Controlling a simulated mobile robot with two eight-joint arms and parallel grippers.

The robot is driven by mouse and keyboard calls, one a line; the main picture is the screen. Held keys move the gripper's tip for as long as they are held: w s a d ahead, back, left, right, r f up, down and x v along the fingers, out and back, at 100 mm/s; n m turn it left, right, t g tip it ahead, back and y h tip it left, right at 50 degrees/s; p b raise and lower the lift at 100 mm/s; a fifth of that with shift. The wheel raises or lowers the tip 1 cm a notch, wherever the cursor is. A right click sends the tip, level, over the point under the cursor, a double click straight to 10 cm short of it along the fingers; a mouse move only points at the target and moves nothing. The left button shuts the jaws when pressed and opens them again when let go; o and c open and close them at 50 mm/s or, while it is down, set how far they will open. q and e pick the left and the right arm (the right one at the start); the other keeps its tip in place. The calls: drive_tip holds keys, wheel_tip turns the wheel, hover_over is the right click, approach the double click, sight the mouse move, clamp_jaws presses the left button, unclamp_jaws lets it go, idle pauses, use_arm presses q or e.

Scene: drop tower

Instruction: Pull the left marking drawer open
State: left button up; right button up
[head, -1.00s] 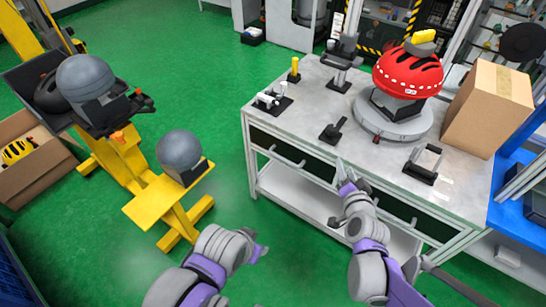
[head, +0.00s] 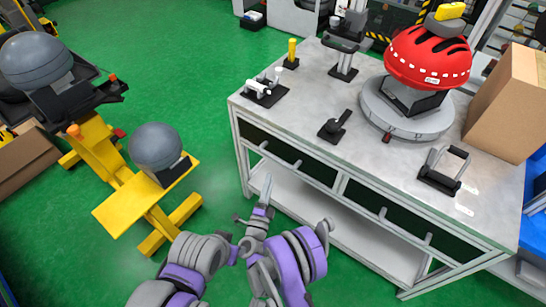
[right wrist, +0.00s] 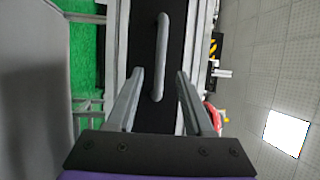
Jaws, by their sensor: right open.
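The left marking drawer (head: 290,158) is a dark front under the left part of the bench top, with a pale bar handle (head: 281,157). It looks closed. My right gripper (head: 266,182) is in front of it, just below and left of the handle. In the right wrist view the drawer front (right wrist: 146,70) lies ahead, and the bar handle (right wrist: 162,50) appears between the two spread fingers (right wrist: 158,78). The fingers are not closed on the bar; contact cannot be told. My left gripper (head: 238,248) is low in front of the bench, partly hidden beside my right arm.
The right drawer (head: 405,222) has its own handle. On the bench top (head: 300,110) are a red helmet (head: 428,60) on a round stand, small fixtures and a cardboard box (head: 508,100). A yellow stand (head: 150,200) with a grey dome is at left; green floor lies between.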

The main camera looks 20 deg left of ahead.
sight(276, 157)
drive_tip(key=w, duration=0.3)
drive_tip(key=w+r, duration=0.1)
drive_tip(key=w, duration=0.2)
drive_tip(key=w+r, duration=0.1)
drive_tip(key=w, duration=0.3)
drive_tip(key=shift+a, duration=0.2)
clamp_jaws()
drive_tip(key=shift+s, duration=0.1)
idle(0.9)
